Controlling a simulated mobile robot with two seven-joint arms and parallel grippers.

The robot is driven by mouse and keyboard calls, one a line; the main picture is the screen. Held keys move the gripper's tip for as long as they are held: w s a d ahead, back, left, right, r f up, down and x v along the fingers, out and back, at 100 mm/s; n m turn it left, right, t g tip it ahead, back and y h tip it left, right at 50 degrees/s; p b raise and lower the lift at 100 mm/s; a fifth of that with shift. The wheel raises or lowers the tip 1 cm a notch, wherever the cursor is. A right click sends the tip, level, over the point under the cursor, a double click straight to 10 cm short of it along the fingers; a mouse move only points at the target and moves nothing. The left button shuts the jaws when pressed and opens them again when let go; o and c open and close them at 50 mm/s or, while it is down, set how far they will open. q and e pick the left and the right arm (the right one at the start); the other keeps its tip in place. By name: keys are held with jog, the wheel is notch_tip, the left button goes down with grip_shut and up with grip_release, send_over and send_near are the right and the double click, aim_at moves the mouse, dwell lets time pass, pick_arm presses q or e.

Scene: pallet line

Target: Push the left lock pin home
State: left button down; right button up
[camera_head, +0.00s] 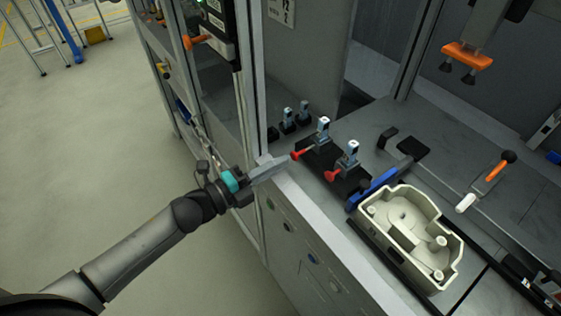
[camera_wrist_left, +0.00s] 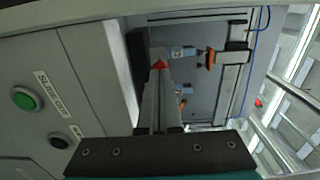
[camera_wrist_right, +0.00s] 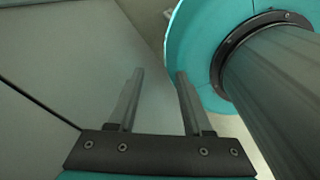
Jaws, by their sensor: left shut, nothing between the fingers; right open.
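Two red-headed lock pins stick out of the black block on the bench edge. The left lock pin (camera_head: 300,154) points toward my left gripper (camera_head: 286,162); the other pin (camera_head: 331,176) is nearer the beige housing. My left gripper is shut and empty, its fingertips right in front of the left pin's red head. In the left wrist view that red head (camera_wrist_left: 160,64) shows just past the fingertips; I cannot tell whether they touch. My right gripper (camera_wrist_right: 160,75) is open and empty in the right wrist view, and is not in the head view.
A beige housing (camera_head: 411,218) sits on the bench, with a blue bar (camera_head: 373,189) beside it. Upright silver clamps stand above the pins. A cabinet post (camera_head: 252,75) rises near my left arm. An orange-handled lever (camera_head: 493,171) is at the right.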

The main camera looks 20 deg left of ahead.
aim_at(292, 156)
pick_arm(q)
jog(key=shift+w+d, duration=0.3)
jog(key=shift+w, duration=0.1)
jog(key=shift+x, duration=1.45)
jog(key=shift+d+r, duration=0.1)
